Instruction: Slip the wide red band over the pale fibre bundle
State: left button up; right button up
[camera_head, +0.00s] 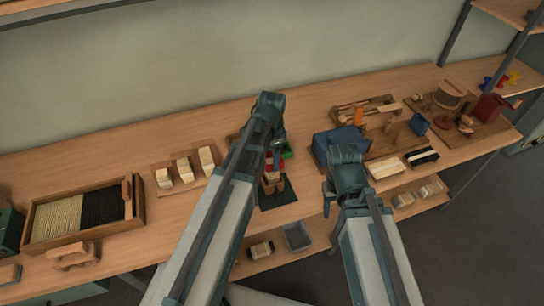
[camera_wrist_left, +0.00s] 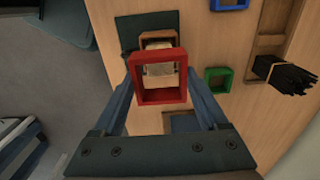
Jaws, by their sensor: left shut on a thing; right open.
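My left gripper (camera_wrist_left: 161,84) is shut on the wide red band (camera_wrist_left: 160,97), a square open frame, with one finger at each side. The band also shows in the head view (camera_head: 273,164), below my left wrist. The pale fibre bundle (camera_wrist_left: 158,68) shows through the band's opening in the left wrist view, beyond the band and seen end-on. It stands in a wooden holder (camera_wrist_left: 146,36) on a dark mat (camera_wrist_left: 128,34). Whether the band touches the bundle cannot be told. My right gripper (camera_head: 328,202) is open and empty at the table's front edge.
A green band (camera_wrist_left: 217,91) and a blue band (camera_wrist_left: 229,5) lie beside the holder. A black bundle (camera_wrist_left: 285,76) rests in a wooden rack. Pale blocks (camera_head: 184,168) and a fibre box (camera_head: 138,208) stand left; a blue object (camera_head: 334,143) stands near my right gripper.

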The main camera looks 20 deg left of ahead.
pick_arm(q)
jog(key=shift+f+b, duration=1.5)
jog(key=shift+f, duration=0.15)
jog(key=shift+f, duration=0.2)
jog(key=shift+f+b, duration=1.9)
jog(key=shift+b, duration=0.15)
jog(key=o, duration=1.2)
jog(key=shift+r, duration=0.15)
